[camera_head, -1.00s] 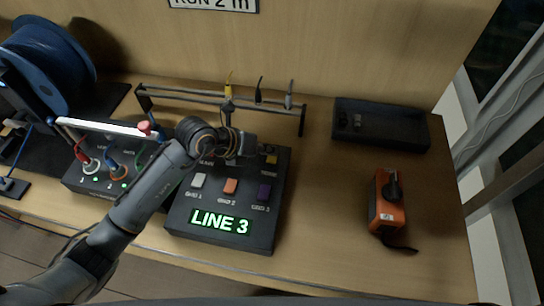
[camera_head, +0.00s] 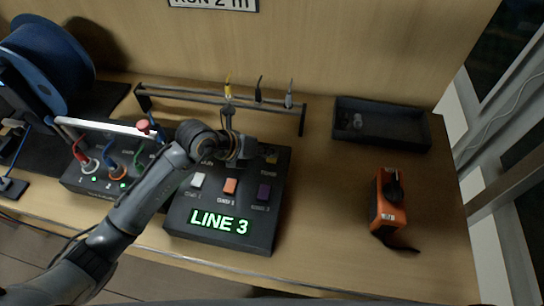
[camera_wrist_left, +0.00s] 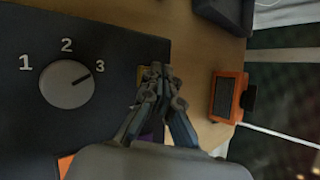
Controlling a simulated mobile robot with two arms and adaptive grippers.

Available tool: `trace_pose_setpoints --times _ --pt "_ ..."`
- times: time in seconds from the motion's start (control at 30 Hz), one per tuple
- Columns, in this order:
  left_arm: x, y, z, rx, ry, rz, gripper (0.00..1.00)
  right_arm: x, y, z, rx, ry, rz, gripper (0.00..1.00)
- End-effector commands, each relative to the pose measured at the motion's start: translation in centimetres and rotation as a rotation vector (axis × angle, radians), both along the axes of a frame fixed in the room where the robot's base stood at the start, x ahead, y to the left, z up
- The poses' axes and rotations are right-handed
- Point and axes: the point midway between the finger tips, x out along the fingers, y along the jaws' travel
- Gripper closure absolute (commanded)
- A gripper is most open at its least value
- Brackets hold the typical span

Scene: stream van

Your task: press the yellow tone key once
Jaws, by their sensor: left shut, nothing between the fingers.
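The black control box (camera_head: 181,222) sits on the bench with a lit sign reading LINE 3. It carries a white key (camera_head: 197,180), an orange key (camera_head: 230,186), a purple key (camera_head: 264,192) and the yellow tone key (camera_head: 272,158) at its upper right. My left gripper (camera_head: 268,153) is shut and empty over the yellow key, partly covering it. In the left wrist view a sliver of the yellow key (camera_wrist_left: 142,75) shows beside the fingertips (camera_wrist_left: 157,72); I cannot tell whether they touch it. The dial (camera_wrist_left: 67,84) points to 3. My right gripper is not in view.
A rack (camera_head: 190,94) with hanging clips stands behind the box. A black tray (camera_head: 385,137) and an orange device (camera_head: 389,212) are to the right. A cabled box (camera_head: 85,184) is at the left.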

Motion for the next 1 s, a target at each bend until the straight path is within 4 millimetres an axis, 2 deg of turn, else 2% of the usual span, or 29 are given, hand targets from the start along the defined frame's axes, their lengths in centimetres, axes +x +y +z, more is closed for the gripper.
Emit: trace_pose_setpoints --times 0.67,1.0 --pt "-0.1 0.0 -0.6 0.002 0.003 0.000 1.00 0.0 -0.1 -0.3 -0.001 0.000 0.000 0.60" --pt "0.0 0.0 1.1 0.001 0.001 0.000 1.00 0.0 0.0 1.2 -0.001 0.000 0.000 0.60"
